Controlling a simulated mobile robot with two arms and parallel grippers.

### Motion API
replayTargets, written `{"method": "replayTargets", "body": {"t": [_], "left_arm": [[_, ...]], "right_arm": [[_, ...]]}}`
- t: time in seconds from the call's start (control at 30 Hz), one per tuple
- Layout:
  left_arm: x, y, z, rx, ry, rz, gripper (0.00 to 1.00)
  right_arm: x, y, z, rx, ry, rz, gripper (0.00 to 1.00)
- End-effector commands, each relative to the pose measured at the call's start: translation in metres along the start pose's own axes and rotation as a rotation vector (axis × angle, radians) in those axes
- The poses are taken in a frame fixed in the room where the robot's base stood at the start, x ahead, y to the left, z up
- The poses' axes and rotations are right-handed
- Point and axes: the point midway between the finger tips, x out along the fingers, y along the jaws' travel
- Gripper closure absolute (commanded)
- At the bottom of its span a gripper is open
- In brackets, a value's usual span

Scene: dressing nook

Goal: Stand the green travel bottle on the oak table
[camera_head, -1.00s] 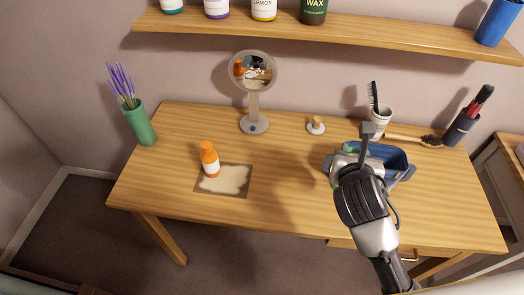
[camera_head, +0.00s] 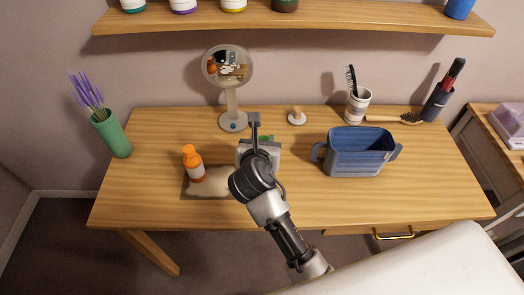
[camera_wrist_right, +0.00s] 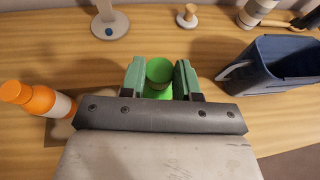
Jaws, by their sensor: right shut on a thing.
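The green travel bottle (camera_wrist_right: 159,76) shows in the right wrist view between the two green-padded fingers of my right gripper (camera_wrist_right: 160,78). The gripper is shut on it. My left gripper is not in view.
An orange bottle (camera_head: 193,163) stands on a mat (camera_head: 212,184) left of the gripper. A blue caddy (camera_head: 358,153) stands to the right. Behind are a round mirror (camera_head: 228,66) and a small wooden-knobbed stand (camera_head: 297,117). A green vase (camera_head: 111,134) is at far left.

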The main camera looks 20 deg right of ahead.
Motion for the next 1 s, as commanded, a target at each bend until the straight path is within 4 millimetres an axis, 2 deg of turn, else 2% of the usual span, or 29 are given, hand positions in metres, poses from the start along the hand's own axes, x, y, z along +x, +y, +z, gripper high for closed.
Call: {"method": "replayTargets", "body": {"t": [0.13, 0.33, 0.77, 0.8, 0.93, 1.0], "left_arm": [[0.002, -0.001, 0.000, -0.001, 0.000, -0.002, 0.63], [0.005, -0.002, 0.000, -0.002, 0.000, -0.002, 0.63], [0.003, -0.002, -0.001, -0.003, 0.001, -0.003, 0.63], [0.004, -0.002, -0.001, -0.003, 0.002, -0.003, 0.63], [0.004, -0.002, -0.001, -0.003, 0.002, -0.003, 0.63], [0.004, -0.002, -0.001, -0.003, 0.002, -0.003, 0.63]], "right_arm": [[0.004, 0.002, -0.010, -0.002, 0.001, -0.001, 1.00], [0.015, 0.001, -0.037, -0.002, 0.002, 0.000, 1.00], [0.017, 0.001, -0.041, -0.002, -0.001, 0.001, 1.00], [0.017, 0.001, -0.041, -0.001, 0.000, 0.001, 0.63], [0.017, 0.001, -0.041, -0.001, 0.000, 0.001, 0.44], [0.017, 0.001, -0.041, -0.001, 0.000, 0.001, 0.44]]}}
